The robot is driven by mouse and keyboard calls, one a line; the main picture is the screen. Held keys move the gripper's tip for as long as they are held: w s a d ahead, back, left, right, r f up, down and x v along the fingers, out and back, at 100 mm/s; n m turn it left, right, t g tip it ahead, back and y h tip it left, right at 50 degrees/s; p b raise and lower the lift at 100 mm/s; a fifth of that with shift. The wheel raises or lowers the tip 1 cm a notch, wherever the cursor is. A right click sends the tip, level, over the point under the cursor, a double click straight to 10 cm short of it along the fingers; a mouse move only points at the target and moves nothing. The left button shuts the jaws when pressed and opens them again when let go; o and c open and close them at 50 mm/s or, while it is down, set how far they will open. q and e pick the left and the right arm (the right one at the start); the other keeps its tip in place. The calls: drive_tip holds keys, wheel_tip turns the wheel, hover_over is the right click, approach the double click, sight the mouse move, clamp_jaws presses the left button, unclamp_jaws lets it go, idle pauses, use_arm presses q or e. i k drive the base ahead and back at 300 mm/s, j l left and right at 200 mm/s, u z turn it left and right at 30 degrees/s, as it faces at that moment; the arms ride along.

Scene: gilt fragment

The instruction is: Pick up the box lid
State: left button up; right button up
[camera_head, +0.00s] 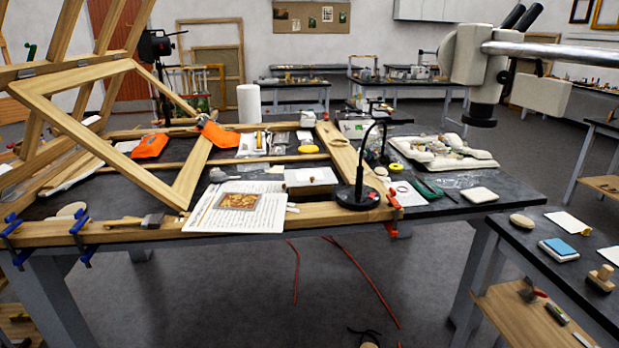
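A pale, flat rectangular box (310,176) lies on the wooden-framed worktable (270,228), left of the black lamp base. Its top looks like a closed lid, but I cannot tell lid from box at this size. Neither of my grippers is in view.
A black desk lamp (358,192) stands close to the box's right. A large wooden frame (160,185) leans over the table's left side. A microscope (478,65) hangs at upper right. A side table (545,235) holds small pads. Red cables (365,275) lie on the floor.

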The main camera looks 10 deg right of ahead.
sight(310, 174)
drive_tip(key=i+j+z, duration=0.1)
drive_tip(key=i+j, duration=0.95)
drive_tip(key=i, duration=0.05)
